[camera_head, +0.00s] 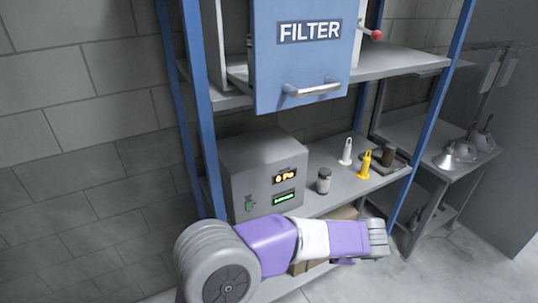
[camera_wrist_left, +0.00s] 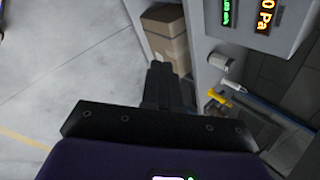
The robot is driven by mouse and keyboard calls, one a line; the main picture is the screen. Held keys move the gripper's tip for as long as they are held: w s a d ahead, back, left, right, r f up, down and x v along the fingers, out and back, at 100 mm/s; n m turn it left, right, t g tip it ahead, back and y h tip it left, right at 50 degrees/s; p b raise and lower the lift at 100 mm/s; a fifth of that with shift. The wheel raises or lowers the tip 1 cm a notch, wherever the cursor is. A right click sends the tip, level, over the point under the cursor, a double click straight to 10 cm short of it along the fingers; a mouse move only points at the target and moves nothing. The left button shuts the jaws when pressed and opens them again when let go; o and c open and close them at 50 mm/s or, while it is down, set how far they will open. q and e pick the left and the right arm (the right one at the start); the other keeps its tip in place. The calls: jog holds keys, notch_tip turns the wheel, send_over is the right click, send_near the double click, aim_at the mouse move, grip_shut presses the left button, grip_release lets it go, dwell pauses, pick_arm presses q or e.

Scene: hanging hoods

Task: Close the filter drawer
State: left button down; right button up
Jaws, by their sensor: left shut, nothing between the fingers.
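The filter drawer (camera_head: 303,70) has a blue front with a white-on-dark FILTER label and a silver bar handle (camera_head: 313,89). It is on the upper shelf, with its front standing out from the grey housing behind, so it appears open. My left arm crosses the lower part of the head view, below the drawer, and touches neither drawer nor handle. My left gripper (camera_wrist_left: 162,86) shows in the wrist view, its dark fingers together and empty, pointing toward the lower shelf area. The drawer is outside the wrist view. My right gripper is in neither view.
A grey box with lit displays (camera_head: 262,176), a jar (camera_head: 323,181) and white and yellow bottles stand on the middle shelf (camera_head: 340,190). A cardboard box (camera_wrist_left: 166,34) sits below. A blue post (camera_head: 436,120) and a red knob (camera_head: 376,34) flank the drawer's right side.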

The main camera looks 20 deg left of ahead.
pick_arm(q)
notch_tip(320, 180, up, 22)
jog(key=s+n+t+y+p, duration=0.1)
jog(key=s+t+y+p, duration=0.1)
jog(key=t+y, duration=0.15)
jog(key=n+y, duration=0.4)
jog(key=n, duration=0.1)
send_near(261, 110)
jog(key=x, duration=0.5)
jog(key=shift+f+p, duration=0.15)
jog(key=shift+p, duration=0.25)
jog(key=shift+w+a, duration=0.45)
jog(key=shift+a, duration=0.15)
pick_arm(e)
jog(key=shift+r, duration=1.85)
